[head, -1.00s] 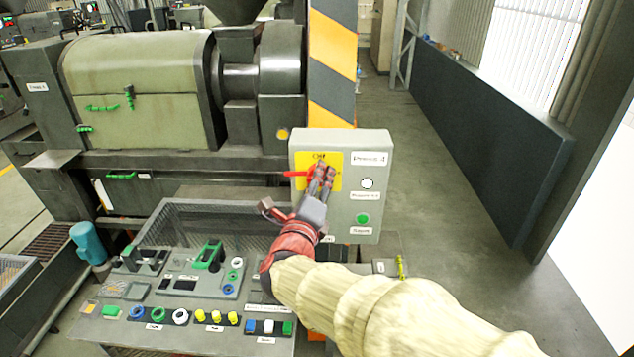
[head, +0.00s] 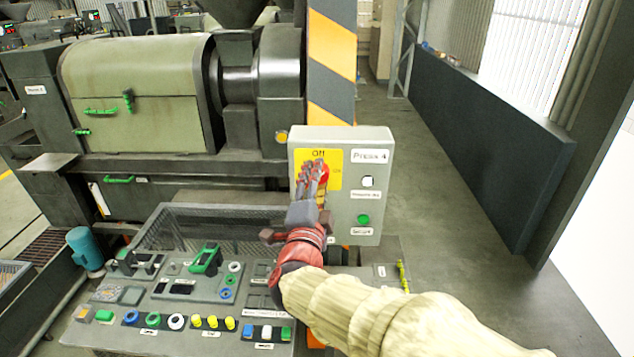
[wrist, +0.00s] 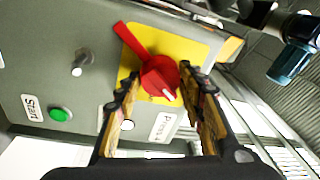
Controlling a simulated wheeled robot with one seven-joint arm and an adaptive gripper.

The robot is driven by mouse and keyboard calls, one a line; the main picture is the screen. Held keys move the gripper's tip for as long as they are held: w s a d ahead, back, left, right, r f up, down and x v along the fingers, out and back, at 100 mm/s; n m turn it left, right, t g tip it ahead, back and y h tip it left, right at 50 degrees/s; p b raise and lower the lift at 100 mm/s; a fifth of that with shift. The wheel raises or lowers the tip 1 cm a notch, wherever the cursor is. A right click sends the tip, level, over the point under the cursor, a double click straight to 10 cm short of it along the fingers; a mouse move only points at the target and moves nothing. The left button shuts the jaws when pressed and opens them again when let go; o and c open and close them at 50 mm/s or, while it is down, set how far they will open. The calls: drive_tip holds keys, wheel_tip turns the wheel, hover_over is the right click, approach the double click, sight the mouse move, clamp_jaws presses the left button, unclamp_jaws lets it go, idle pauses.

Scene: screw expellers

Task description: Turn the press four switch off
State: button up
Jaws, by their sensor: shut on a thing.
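The press four switch is a red rotary handle (wrist: 158,78) on a yellow plate (head: 336,156) on the front of the grey Press 4 box (head: 340,230). In the wrist view its long arm points to the upper left and its short end, with a white mark, lies between my fingers. My gripper (head: 313,165) is at the switch, with its fingers closed around this red end; it also shows in the wrist view (wrist: 160,75). In the head view my fingers hide most of the handle, and only a little red shows beside them. The plate's lettering is partly covered.
On the same box are a white lamp (head: 368,182) and a green start button (head: 363,220), right of my gripper. A sloped console (head: 190,335) with several buttons lies below. The press (head: 140,95) stands behind at left. Open floor (head: 440,200) lies to the right.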

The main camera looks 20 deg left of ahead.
drive_tip(key=n, duration=0.4)
drive_tip(key=shift+y, duration=0.4)
drive_tip(key=shift+d+f+n+y, duration=0.1)
drive_tip(key=shift+n+y, duration=0.4)
drive_tip(key=shift+n, duration=1.7)
drive_tip(key=o, duration=1.2)
drive_tip(key=v, duration=1.2)
